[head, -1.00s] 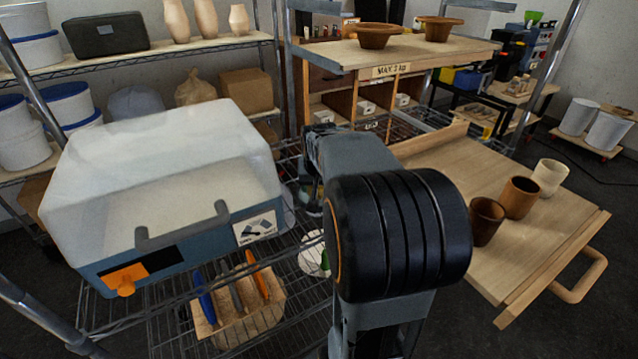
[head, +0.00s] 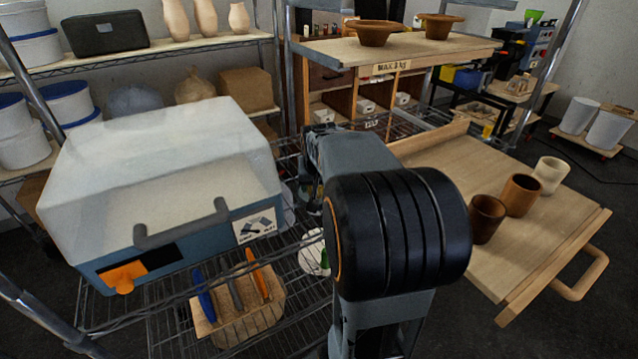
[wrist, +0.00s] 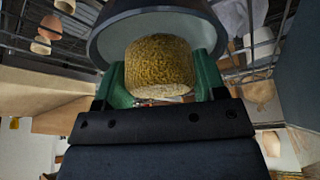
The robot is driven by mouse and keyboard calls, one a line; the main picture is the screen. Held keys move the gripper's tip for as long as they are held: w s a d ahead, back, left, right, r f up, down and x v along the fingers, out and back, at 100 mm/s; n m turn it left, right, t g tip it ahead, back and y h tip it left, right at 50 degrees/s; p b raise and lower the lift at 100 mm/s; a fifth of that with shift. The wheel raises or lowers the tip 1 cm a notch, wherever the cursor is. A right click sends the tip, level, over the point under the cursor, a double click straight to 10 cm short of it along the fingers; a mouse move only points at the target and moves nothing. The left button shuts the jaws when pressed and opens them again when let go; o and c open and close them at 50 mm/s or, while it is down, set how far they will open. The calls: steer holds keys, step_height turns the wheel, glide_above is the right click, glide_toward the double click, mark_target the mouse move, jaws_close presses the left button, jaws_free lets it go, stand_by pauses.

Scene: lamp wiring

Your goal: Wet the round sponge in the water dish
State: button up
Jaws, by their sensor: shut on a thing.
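The round sponge (wrist: 158,62) is yellow-brown and rough. It sits between the green fingers of my gripper (wrist: 162,76), which is shut on it. In the wrist view, a round grey vessel (wrist: 105,42), probably the water dish, lies right behind the sponge, with its rim curving around it. I cannot tell whether the sponge touches it, and no water can be made out. In the head view, my arm hides the sponge and most of my gripper. A white round thing (head: 310,254) shows partly beside my arm, with a bit of green at its edge.
A blue-grey case with a pale lid (head: 170,185) stands on the wire rack at left. Below it is a wooden holder (head: 245,322) with several tools. At right, a wooden board (head: 450,190) carries three cups, the nearest a dark brown cup (head: 486,219).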

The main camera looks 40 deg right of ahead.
stand_by(0.7)
step_height(320, 180, up, 7)
steer(key=p, duration=0.5)
steer(key=shift+p, duration=0.3)
steer(key=shift+d, duration=0.1)
stand_by(0.5)
